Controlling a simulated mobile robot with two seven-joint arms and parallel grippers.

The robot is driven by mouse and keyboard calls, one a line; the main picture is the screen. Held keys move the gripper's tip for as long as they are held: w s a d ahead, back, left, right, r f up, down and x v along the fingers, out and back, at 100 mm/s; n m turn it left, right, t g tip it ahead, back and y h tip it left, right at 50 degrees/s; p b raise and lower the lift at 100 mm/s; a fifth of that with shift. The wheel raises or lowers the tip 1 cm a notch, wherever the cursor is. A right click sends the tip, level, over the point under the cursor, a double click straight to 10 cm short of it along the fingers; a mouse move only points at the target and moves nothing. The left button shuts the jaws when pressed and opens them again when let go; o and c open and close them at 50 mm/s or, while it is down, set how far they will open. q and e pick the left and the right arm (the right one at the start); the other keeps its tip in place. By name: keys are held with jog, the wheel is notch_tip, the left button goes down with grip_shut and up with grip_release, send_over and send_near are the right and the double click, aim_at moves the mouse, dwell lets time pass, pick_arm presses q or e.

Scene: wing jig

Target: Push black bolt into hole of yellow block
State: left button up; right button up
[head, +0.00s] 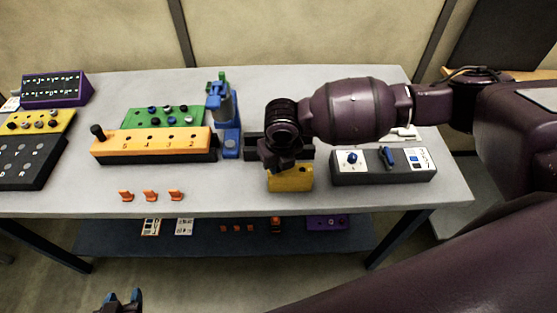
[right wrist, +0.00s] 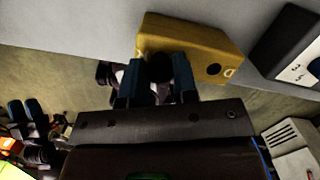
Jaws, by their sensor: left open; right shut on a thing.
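The yellow block (head: 290,179) stands at the table's front edge, partly covered by my right gripper (head: 284,166) in the head view. In the right wrist view the yellow block (right wrist: 190,40) shows a face with letters and an open dark hole at its right. My right gripper (right wrist: 155,82) is shut on a black bolt (right wrist: 160,68), which lies between its blue-tipped fingers in front of the left part of that face. How deep the bolt sits in a hole is hidden. My left gripper (head: 123,299) is open and empty, low in front of the table.
An orange numbered block (head: 150,147) with a black knob stands left. A blue stand (head: 228,125) is behind the yellow block, and a grey switch box (head: 384,167) to its right. Several orange clips (head: 150,195) lie at the front edge. A lower shelf (head: 200,238) holds small parts.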

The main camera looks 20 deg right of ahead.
jog(key=shift+f, duration=0.25)
jog(key=o, duration=1)
notch_tip(320, 180, up, 11)
jog(key=s, duration=0.1)
jog(key=shift+s, duration=0.15)
jog(key=shift+d, duration=0.1)
